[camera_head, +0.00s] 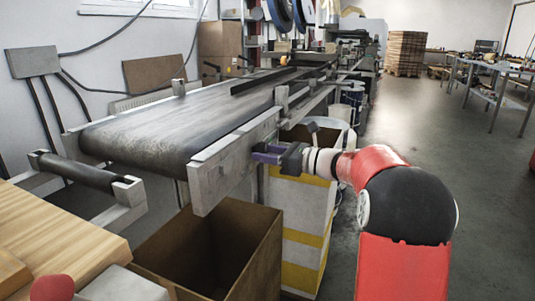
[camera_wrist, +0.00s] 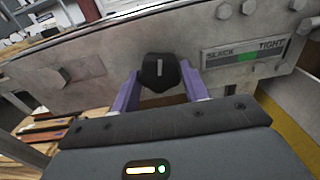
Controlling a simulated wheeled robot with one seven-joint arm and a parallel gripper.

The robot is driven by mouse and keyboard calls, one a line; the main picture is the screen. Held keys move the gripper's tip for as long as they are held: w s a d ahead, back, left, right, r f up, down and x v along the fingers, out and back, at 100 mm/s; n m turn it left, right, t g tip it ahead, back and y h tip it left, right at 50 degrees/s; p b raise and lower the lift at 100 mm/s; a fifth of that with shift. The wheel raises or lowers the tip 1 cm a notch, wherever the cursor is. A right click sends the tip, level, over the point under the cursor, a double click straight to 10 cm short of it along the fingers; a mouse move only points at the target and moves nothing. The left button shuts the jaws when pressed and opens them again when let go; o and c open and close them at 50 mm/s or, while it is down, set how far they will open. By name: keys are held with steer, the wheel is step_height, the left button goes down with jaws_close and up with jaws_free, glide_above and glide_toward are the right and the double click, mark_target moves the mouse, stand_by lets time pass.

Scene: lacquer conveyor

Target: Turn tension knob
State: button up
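The tension knob (camera_wrist: 160,72) is a black, faceted knob with a pale line on its face, on the grey metal side plate of the conveyor. The line stands nearly upright in the wrist view. My gripper (camera_wrist: 159,70) has its two purple fingers apart, one on each side of the knob. Narrow gaps seem to show, but I cannot tell whether either finger touches it. A label plate (camera_wrist: 244,56) to the right reads SLACK and TIGHT, with a green patch between. In the head view my gripper (camera_head: 268,156) is at the conveyor's side plate and the knob is hidden.
The conveyor belt (camera_head: 165,125) runs away to the back. An open cardboard box (camera_head: 275,250) stands below its near end. A white and yellow container (camera_head: 300,225) is beneath my gripper. A wooden surface (camera_head: 70,245) is at the lower left.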

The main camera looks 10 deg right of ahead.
steer(key=shift+c, duration=0.9)
steer(key=shift+f+n+b, duration=0.1)
steer(key=shift+n+b, duration=0.2)
steer(key=shift+b, duration=0.15)
steer(key=shift+w+n+b, duration=0.1)
steer(key=shift+n+b, duration=7.25)
steer(key=shift+n, duration=0.65)
steer(key=shift+r, duration=0.2)
